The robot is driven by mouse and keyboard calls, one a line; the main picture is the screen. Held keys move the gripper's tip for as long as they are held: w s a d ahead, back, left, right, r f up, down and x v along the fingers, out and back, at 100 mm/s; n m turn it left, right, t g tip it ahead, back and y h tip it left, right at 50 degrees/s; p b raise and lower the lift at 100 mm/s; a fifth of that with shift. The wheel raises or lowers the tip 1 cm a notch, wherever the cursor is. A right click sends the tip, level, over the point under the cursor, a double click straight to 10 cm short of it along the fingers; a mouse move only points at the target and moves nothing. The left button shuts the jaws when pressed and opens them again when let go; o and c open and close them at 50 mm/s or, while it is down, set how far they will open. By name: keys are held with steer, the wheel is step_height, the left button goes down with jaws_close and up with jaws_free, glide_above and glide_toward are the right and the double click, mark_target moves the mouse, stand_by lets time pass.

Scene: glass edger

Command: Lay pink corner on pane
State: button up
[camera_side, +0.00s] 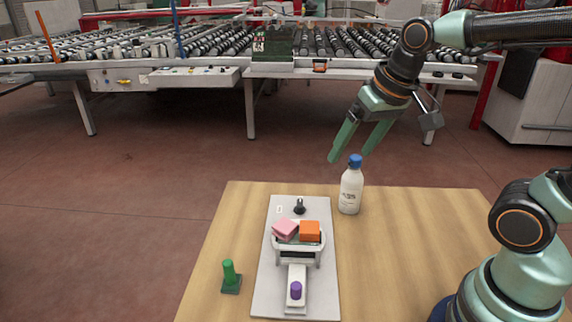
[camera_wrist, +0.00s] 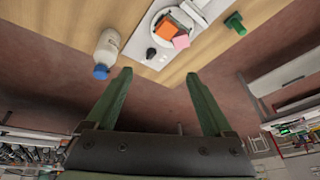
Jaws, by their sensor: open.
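The pink corner (camera_side: 285,229) is a small pink block on top of the white device (camera_side: 297,248) on the grey board. It sits at an angle beside an orange block (camera_side: 310,231), close to or touching it. It also shows in the wrist view (camera_wrist: 181,42) at the top, beyond my fingertips. I cannot clearly make out a separate pane under the blocks. My gripper (camera_side: 350,156) is open and empty, high above and behind the table's far edge.
A white bottle with a blue cap (camera_side: 350,192) stands right of the grey board (camera_side: 267,285). A black knob (camera_side: 299,207) and a purple peg (camera_side: 296,291) rise from the board. A green peg on a base (camera_side: 230,278) stands left. The table's right part is clear.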

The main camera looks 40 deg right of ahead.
steer(key=n, duration=0.1)
steer(key=s, duration=0.1)
steer(key=s+n+t, duration=0.1)
steer(key=shift+s+d+f+n, duration=0.2)
steer(key=shift+d+f+n, duration=0.1)
steer(key=shift+d, duration=0.1)
stand_by(1.1)
